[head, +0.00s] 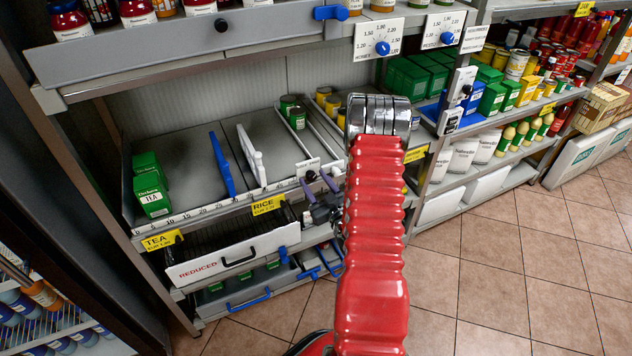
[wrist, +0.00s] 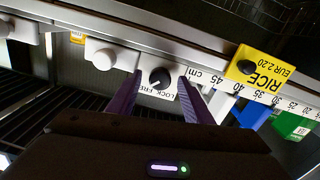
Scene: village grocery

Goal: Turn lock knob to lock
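The lock knob (wrist: 160,78) is a small black round knob on a white plate (wrist: 148,90) lettered LOCK and FREE, on the shelf's front edge in the wrist view. The lettering appears upside down there. Which word the knob points to cannot be made out. My gripper (wrist: 160,80) is open, with one purple finger on each side of the knob; whether they touch it cannot be told. In the head view my gripper (head: 320,187) is at the shelf edge right of the RICE tag, partly hidden by my red arm.
A white knob (wrist: 100,51) sits beside the lock plate. The yellow RICE tag (wrist: 262,73) and a centimetre scale are on the same edge. Below, a REDUCED drawer (head: 228,258) juts out. Blue (head: 222,165) and white (head: 251,155) dividers stand on the shelf. Open tiled floor lies right.

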